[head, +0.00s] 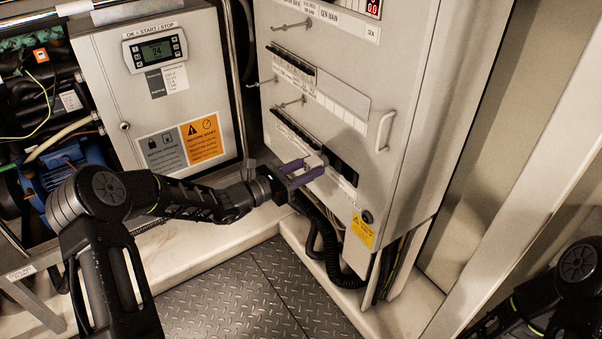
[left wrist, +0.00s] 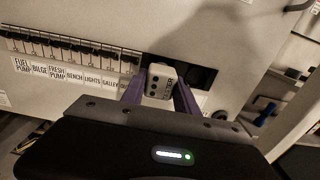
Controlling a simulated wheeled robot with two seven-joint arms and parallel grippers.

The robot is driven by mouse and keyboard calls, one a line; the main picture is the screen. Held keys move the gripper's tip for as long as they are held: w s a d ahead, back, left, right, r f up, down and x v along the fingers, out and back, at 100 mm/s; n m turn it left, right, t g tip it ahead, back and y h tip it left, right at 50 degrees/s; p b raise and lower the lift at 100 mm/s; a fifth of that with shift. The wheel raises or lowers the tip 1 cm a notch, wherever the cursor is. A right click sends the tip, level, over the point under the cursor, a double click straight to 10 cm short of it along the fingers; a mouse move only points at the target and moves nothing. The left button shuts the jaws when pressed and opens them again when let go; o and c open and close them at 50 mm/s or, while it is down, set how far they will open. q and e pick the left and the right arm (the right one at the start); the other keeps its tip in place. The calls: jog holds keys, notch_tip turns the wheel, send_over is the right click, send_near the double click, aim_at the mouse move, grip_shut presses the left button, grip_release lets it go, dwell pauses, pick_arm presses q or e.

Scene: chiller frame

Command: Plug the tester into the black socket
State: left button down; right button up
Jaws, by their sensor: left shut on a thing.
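My left gripper (head: 304,169) has purple fingers and is at the lower part of the grey switch panel in the head view. In the left wrist view its fingers (left wrist: 160,92) are shut on the tester (left wrist: 161,81), a small pale block with dark round marks on its face. The tester is a small pale shape (head: 314,161) in the head view. The black socket (left wrist: 201,76) is a dark recess in the panel, directly behind and to the right of the tester. The tester hides part of it, and I cannot tell whether they touch. My right gripper is out of view.
A row of black switches with labels (left wrist: 75,77) runs left of the socket. A handle (head: 385,131) sticks out at the panel's right. Black corrugated hoses (head: 327,245) hang below my gripper. A cabinet with a small display (head: 157,50) stands left.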

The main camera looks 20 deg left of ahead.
aim_at(307, 169)
pick_arm(q)
jog(key=shift+x, duration=0.95)
jog(key=shift+w+d+b, duration=0.25)
jog(key=shift+w+b, duration=0.05)
jog(key=shift+b, duration=0.1)
dwell(1.5)
jog(key=c, duration=0.9)
grip_release()
jog(key=shift+o, duration=0.2)
jog(key=shift+a, duration=0.2)
jog(key=shift+s+a, duration=0.25)
jog(key=shift+s, duration=0.05)
jog(key=v, duration=0.6)
jog(key=shift+s+a, duration=0.1)
jog(key=shift+s, duration=0.35)
